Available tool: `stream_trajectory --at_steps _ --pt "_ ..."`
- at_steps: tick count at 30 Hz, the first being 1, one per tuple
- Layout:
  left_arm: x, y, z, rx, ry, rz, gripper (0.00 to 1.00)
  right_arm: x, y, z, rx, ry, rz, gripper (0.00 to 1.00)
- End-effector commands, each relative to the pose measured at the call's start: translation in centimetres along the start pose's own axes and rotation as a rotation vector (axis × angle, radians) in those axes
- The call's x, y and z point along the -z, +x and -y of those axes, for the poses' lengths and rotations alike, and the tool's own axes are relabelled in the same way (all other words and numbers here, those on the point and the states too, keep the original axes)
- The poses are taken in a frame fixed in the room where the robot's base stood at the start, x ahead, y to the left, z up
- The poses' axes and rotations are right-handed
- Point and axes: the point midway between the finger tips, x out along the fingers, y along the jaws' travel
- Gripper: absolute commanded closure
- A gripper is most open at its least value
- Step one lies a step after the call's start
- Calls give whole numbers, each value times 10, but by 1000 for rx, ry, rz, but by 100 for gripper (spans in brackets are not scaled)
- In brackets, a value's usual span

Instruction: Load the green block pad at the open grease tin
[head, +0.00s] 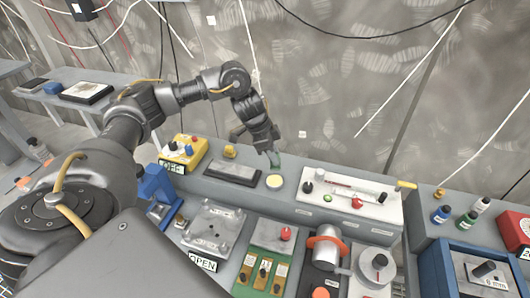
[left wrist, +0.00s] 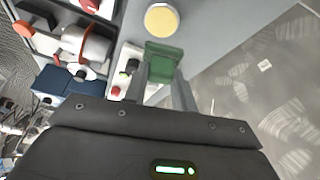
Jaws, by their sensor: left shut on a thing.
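My left gripper (head: 270,148) is shut on a small green block (head: 274,160), with the fingers pointing down above the back of the bench. In the left wrist view the green block (left wrist: 163,54) sits between the two fingertips (left wrist: 163,80). The open grease tin (head: 275,182), round with a pale yellow face, stands on the grey ledge just in front of and below the block. In the left wrist view the tin (left wrist: 162,18) appears beyond the block, with a gap between them. The block's pad face is not clearly visible. My right gripper is not in view.
A dark flat tray (head: 233,173) lies left of the tin, and a yellow switch box (head: 183,151) stands farther left. A white panel with knobs (head: 348,198) is to the right. Several fixtures fill the lower bench in front. The wall is close behind.

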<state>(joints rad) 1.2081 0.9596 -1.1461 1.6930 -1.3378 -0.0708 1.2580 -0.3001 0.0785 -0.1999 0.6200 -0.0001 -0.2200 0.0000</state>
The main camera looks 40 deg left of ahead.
Motion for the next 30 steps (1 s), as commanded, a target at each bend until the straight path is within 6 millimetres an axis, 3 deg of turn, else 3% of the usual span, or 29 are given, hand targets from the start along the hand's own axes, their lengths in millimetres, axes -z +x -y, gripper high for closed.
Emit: stream_trajectory --at_steps 6,17,30 --pt "2 -1 -5 -85 205 3 92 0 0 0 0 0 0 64" --pt "0 2 -6 -101 250 4 92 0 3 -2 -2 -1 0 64" --pt "-14 36 -5 -101 248 5 92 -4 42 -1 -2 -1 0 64"
